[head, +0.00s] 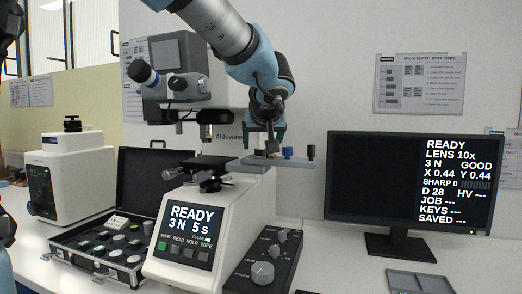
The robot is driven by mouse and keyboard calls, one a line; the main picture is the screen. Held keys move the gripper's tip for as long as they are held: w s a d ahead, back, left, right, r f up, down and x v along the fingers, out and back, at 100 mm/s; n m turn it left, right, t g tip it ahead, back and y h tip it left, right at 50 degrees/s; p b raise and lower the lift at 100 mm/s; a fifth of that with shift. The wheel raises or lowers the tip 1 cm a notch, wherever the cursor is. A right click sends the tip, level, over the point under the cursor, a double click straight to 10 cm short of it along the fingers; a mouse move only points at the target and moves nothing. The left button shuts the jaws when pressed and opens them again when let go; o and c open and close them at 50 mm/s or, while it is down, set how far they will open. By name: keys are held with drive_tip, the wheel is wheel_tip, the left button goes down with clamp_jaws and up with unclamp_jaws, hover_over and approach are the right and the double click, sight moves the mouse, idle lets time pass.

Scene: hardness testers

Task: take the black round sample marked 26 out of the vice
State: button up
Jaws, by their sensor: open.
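A hardness tester (192,225) stands in the middle with a small dark stage (208,162) under its head. My gripper (270,147) points down just above the left part of this fixture, right of the tester's lens, and is open. The black round sample marked 26 cannot be made out; it is too small or hidden by my gripper. No number is readable there.
An open black case (100,224) with several round samples lies left of the tester. A control box with knobs (262,262) stands in front, a monitor (408,185) and grey tray (420,282) at right. A white machine (75,175) stands far left.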

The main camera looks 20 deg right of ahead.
drive_tip(key=shift+x, duration=1.25)
clamp_jaws()
